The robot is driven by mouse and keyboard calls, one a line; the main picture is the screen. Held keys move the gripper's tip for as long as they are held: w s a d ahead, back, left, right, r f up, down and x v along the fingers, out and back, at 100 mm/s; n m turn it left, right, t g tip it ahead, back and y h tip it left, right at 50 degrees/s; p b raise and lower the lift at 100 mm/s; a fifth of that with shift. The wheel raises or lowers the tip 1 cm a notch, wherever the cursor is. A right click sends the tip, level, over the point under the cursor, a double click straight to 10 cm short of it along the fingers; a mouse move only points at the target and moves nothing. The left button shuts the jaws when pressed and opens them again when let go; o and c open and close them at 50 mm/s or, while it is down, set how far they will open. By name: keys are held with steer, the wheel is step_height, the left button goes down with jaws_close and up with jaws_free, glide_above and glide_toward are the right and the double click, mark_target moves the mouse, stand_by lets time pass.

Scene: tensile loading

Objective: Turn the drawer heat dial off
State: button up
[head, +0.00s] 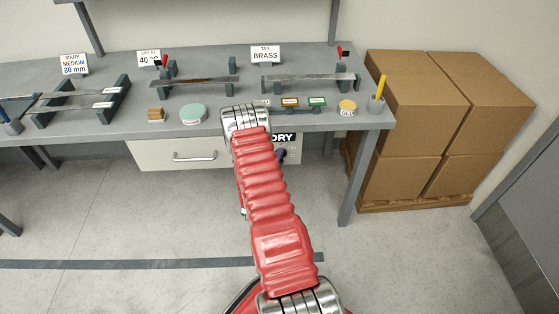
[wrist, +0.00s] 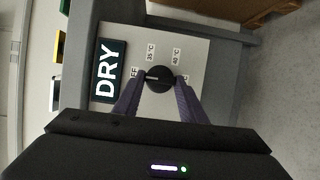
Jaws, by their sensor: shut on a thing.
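The heat dial (wrist: 159,79) is a round black knob on the pale drawer front (wrist: 194,48) in the wrist view. My gripper (wrist: 158,83) is shut on the dial, one dark finger on each side. A short pale mark on the knob points left, toward a partly covered label (wrist: 134,72) that seems to end in F. Labels 35 °C (wrist: 151,52) and 40 °C (wrist: 175,55) show above it; another at the right finger is mostly hidden. In the head view, my red arm covers most of the dial area of the drawer (head: 180,155).
A DRY sign (wrist: 107,72) is beside the dial. The grey bench (head: 217,91) above holds metal strips on stands, a teal disc (head: 193,114) and a yellow disc (head: 347,107). Stacked cartons (head: 415,105) stand at right. The floor in front is clear.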

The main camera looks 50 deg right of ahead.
steer(key=o, duration=0.8)
steer(key=shift+w+a+f, duration=0.15)
steer(key=shift+o, duration=1.3)
steer(key=v, duration=1.3)
steer(key=shift+s+a, duration=0.2)
steer(key=shift+a, duration=0.1)
steer(key=shift+f, duration=0.1)
